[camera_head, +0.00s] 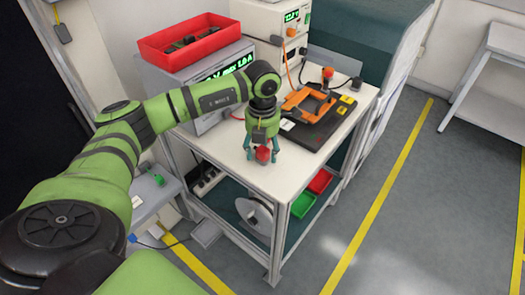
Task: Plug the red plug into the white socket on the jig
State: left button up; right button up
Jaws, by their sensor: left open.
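A red, round-topped piece, seemingly the red plug (263,156), stands on the white tabletop near its front edge. My left gripper (262,152) points down over it, open, with its teal fingers on either side of it. I cannot tell whether the fingers touch it. The jig (325,128) is a black plate with an orange frame (303,100), behind and to the right of my left gripper. A small white piece (287,124) at the plate's left edge may be the white socket; it is too small to be sure. My right gripper is not in view.
The trolley table (250,178) carries instruments with green displays at the back, one under a red bin (190,40). A red-topped orange item (327,75) stands behind the jig. Cables run near the instruments. A reel (255,215) and red and green trays (302,204) sit below.

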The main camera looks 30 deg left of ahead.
pick_arm(q)
jog(key=shift+f, duration=0.15)
jog(key=c, duration=1.1)
